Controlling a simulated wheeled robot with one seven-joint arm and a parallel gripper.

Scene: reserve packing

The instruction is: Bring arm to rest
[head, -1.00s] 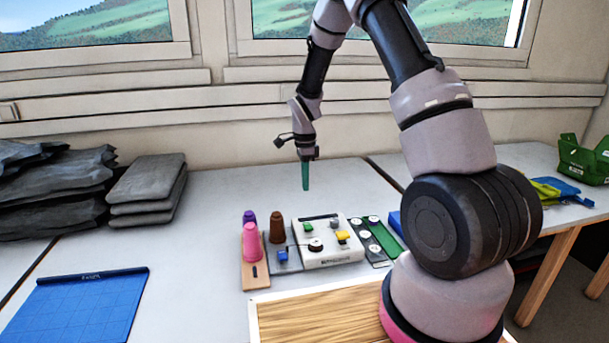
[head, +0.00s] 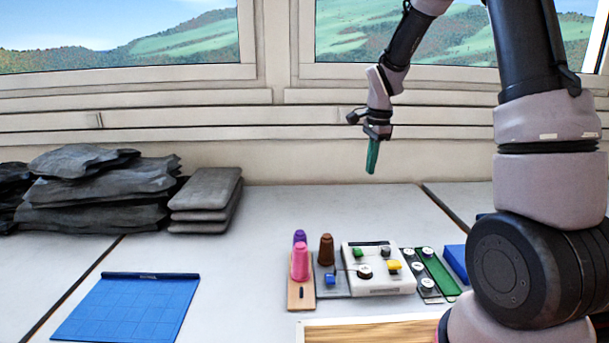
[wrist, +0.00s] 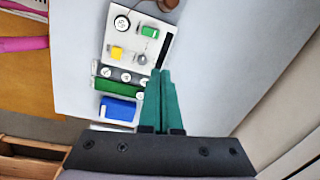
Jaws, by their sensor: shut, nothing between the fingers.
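My gripper (head: 372,157) has green fingers and hangs from my arm above the back of the white table, clear of everything on it. Its fingers are together and empty. In the wrist view my gripper (wrist: 161,75) also shows its fingers closed, pointing toward the table. Below it in the head view stands a white device (head: 378,284) with a green, a yellow and a black knob on top.
Pink (head: 300,264), purple and brown (head: 326,250) spools stand left of the device. A green strip (head: 438,272) and a blue block (head: 455,262) lie right. A blue mat (head: 130,305) lies front left, with dark bags (head: 95,195) and grey pouches (head: 205,200) behind. The table's back middle is clear.

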